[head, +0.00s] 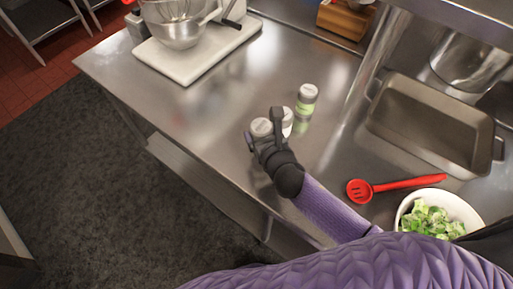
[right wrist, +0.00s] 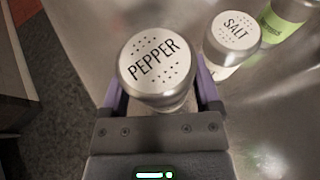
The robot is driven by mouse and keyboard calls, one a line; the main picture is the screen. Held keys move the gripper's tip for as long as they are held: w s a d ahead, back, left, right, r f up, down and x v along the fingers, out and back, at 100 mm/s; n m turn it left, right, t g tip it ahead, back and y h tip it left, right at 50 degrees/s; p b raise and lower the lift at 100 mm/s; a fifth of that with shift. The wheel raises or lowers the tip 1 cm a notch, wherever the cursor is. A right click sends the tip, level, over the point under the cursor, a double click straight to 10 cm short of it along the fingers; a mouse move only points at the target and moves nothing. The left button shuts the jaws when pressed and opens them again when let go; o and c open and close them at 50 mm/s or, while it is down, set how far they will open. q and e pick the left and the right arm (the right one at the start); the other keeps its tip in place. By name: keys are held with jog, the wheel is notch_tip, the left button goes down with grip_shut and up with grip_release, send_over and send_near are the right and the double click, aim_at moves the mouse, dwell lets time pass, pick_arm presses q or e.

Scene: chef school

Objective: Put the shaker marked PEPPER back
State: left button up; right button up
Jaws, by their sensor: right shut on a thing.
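The shaker marked PEPPER (right wrist: 153,66) has a round silver lid with holes and stands between the fingers of my right gripper (right wrist: 160,100) in the right wrist view. My right gripper is shut on it. In the head view, the pepper shaker (head: 261,127) shows at my right gripper (head: 264,140), over the steel counter near its front edge. The shaker marked SALT (right wrist: 234,36) stands just beyond it to the right. The salt shaker (head: 287,121) is partly hidden by the gripper in the head view. I cannot tell whether the pepper shaker touches the counter. My left gripper is not in view.
A green-labelled jar (head: 306,100) stands behind the salt shaker. A red slotted spoon (head: 392,187), a white bowl of lettuce (head: 409,202) and a metal pan (head: 430,128) are at the right. The counter's left middle is clear.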

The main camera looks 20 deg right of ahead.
notch_tip(320, 180, down, 4)
jog(key=shift+r+b, duration=0.15)
jog(key=shift+b, duration=0.85)
jog(key=shift+r, duration=0.1)
jog(key=o, duration=1.2)
jog(key=shift+o, duration=0.2)
